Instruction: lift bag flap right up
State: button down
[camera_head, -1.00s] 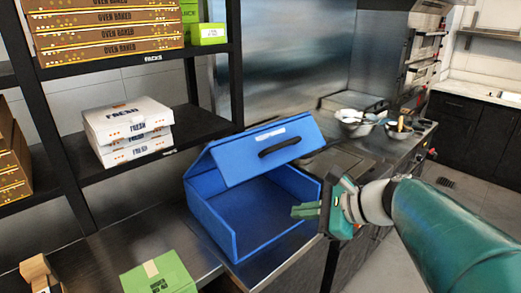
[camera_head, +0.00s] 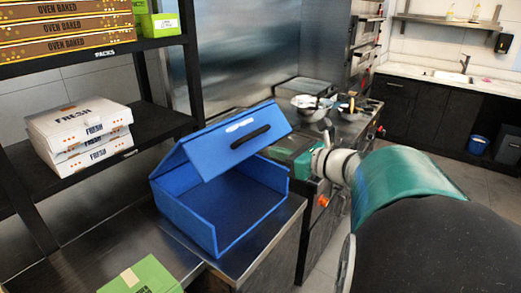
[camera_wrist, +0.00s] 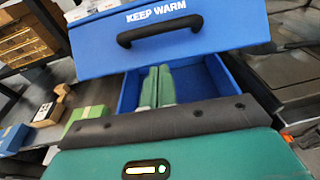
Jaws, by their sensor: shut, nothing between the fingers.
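The blue bag (camera_head: 218,230) sits on the metal counter with its front toward me open. Its flap (camera_head: 205,143) is partly raised and slants over the opening, with a black handle (camera_head: 250,137) on it. In the wrist view the flap (camera_wrist: 215,22) reads "KEEP WARM" and crosses the top of the picture. My gripper (camera_wrist: 158,70) is shut and empty; its green fingers point toward the bag's opening, below the handle (camera_wrist: 160,30). In the head view my gripper's teal body is just right of the flap, and its fingertips are hidden. Contact with the flap cannot be told.
A shelf at the left holds white pizza boxes (camera_head: 80,133) and brown boxes (camera_head: 70,35). A green box (camera_head: 142,277) lies on the counter in front. Bowls (camera_head: 310,105) stand behind my gripper. Open floor lies to the right.

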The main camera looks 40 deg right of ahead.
aim_at(256, 134)
jog(key=w, duration=0.1)
jog(key=w+r, duration=0.1)
jog(key=w, duration=0.1)
jog(key=w+a+r, duration=0.1)
jog(key=shift+w+a, duration=0.1)
jog(key=shift+w, duration=0.1)
jog(key=shift+r, duration=0.15)
jog(key=shift+w+a+r, duration=0.15)
jog(key=shift+w+r, duration=0.2)
jog(key=shift+r, duration=0.15)
jog(key=w+a+r+g, duration=0.2)
jog(key=w+r, duration=0.5)
jog(key=w+a+r+g+h, duration=0.1)
jog(key=w+a+r+g, duration=0.1)
jog(key=w+r, duration=0.6)
jog(key=shift+w+g, duration=0.25)
jog(key=shift+g, duration=0.35)
